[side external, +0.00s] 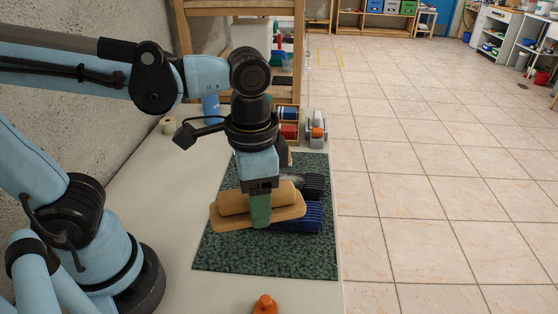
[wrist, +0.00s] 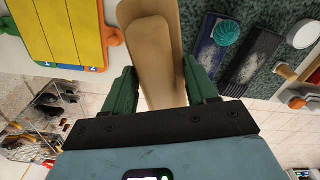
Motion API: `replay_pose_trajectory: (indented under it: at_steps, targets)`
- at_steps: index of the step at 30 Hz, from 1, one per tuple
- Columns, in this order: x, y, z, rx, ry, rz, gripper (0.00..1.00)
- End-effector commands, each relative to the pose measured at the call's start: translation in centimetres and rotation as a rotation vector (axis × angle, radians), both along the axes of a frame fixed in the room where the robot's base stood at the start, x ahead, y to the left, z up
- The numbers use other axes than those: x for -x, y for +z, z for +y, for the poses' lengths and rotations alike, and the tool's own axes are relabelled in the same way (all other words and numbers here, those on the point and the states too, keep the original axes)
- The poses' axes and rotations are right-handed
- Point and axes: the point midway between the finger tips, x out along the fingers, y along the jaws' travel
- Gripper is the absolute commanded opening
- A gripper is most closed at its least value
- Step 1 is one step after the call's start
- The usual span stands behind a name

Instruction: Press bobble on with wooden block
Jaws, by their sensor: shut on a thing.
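My gripper (side external: 260,208) is shut on a tan wooden block (side external: 228,219) with a raised rounded top and holds it above the green speckled mat (side external: 262,263). In the wrist view, the green fingers of my gripper (wrist: 161,85) stand on either side of the wooden block (wrist: 155,40). A teal ribbed bobble (wrist: 226,32) sits on a dark blue, ribbed piece (wrist: 209,52), to the right of the block. In the side view the blue piece (side external: 308,221) is partly behind the block and the bobble is hidden. Whether the block touches anything below is unclear.
A black ribbed piece (side external: 314,186) lies beside the blue one, and a white round item (wrist: 303,33) is near it. An orange knob (side external: 264,303) stands at the near table edge. Boxes of spools (side external: 288,122) stand behind the mat. The mat's near part is clear.

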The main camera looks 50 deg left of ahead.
Motion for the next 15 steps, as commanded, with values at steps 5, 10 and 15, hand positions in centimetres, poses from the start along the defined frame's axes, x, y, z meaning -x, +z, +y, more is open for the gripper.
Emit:
replay_pose_trajectory:
  at_steps: [5, 10, 15]
  targets:
    - [-3.2, 1.1, 4.5, 0.0, 0.183, 0.0, 0.33]
    - [-4.8, 1.8, 7.9, 0.0, 0.304, 0.0, 0.33]
    - [-5.4, 2.1, 9.7, 0.0, 0.365, 0.0, 0.33]
